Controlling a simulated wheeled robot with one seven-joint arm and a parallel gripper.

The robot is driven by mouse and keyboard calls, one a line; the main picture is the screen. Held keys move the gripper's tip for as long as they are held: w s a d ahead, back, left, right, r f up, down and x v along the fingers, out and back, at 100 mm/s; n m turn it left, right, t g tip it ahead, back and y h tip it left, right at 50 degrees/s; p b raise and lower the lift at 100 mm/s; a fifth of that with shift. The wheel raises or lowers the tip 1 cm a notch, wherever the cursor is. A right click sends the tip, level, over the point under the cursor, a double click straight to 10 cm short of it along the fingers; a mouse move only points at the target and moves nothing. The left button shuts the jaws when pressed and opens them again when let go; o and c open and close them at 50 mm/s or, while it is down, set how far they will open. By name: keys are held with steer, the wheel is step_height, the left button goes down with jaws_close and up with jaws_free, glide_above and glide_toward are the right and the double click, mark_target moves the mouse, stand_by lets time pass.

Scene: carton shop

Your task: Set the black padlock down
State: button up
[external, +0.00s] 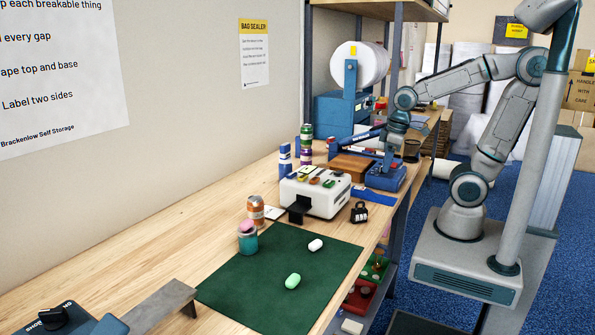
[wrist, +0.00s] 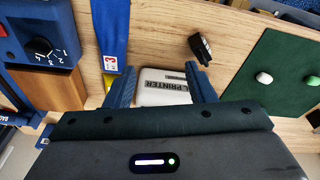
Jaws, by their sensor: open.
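The black padlock (external: 359,212) rests on the wooden bench near its front edge, just right of the white label printer (external: 316,192). In the wrist view the padlock (wrist: 201,48) lies beyond the right fingertip, clear of my gripper. My gripper (wrist: 161,68) is open, with its two blue fingers apart and nothing held between them. Part of the label printer (wrist: 165,88) shows below, in the gap between the fingers. In the external view my gripper is hard to make out against the blue equipment.
A green mat (external: 240,282) bears a white and a green rounded item. Cans (external: 256,210) stand by its back edge. A blue device with a dial (wrist: 36,38) and a blue strip (wrist: 112,50) lie left of my fingers. Bare bench separates padlock and mat.

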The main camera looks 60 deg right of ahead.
steer(key=s+d+m+t, duration=0.1)
steer(key=s+d+m, duration=0.1)
steer(key=d, duration=0.1)
steer(key=shift+s+r+m, duration=0.15)
steer(key=shift+s+m, duration=0.2)
steer(key=shift+m, duration=0.05)
stand_by(1.0)
